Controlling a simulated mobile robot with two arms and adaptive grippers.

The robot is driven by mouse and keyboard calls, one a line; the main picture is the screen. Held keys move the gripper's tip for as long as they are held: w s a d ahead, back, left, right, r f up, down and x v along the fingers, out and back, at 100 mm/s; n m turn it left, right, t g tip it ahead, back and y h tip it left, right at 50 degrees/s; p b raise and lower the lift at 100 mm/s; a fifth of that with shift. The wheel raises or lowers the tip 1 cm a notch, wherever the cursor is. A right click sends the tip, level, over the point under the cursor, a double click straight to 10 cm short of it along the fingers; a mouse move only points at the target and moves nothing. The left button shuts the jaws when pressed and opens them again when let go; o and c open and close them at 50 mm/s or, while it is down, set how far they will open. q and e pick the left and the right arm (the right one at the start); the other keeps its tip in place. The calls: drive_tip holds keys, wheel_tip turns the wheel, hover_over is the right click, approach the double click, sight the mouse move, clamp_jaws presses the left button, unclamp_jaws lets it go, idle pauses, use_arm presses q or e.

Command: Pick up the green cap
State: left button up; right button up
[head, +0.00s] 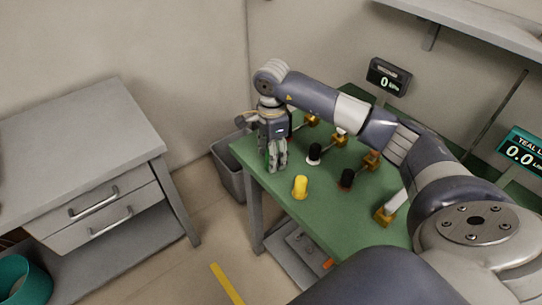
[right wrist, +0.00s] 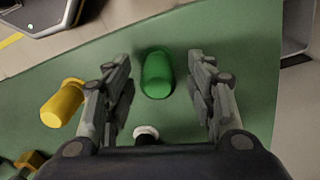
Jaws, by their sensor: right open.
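The green cap (right wrist: 157,74) stands on the green table top (right wrist: 235,80), and in the right wrist view it lies between the two fingers of my right gripper (right wrist: 159,62). The fingers are apart, with a gap on each side of the cap. In the head view my right gripper (head: 277,158) points down over the table's left corner and hides most of the cap. I cannot tell how high the fingertips are above the table. My left gripper is not in view.
A yellow cap (head: 300,187) stands close by, just outside one finger in the right wrist view (right wrist: 62,103). A grey bin (head: 228,165) stands beyond the table's left edge.

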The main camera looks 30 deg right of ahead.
drive_tip(key=shift+c, duration=0.2)
drive_tip(key=c, duration=1)
drive_tip(key=shift+r, duration=0.35)
wheel_tip(320, 180, up, 9)
drive_tip(key=shift+a+f+b, duration=0.1)
drive_tip(key=shift+f+b, duration=0.1)
drive_tip(key=shift+b, duration=0.25)
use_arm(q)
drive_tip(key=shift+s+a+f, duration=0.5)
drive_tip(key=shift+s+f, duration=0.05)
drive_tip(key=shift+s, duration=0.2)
use_arm(e)
drive_tip(key=shift+r, duration=0.4)
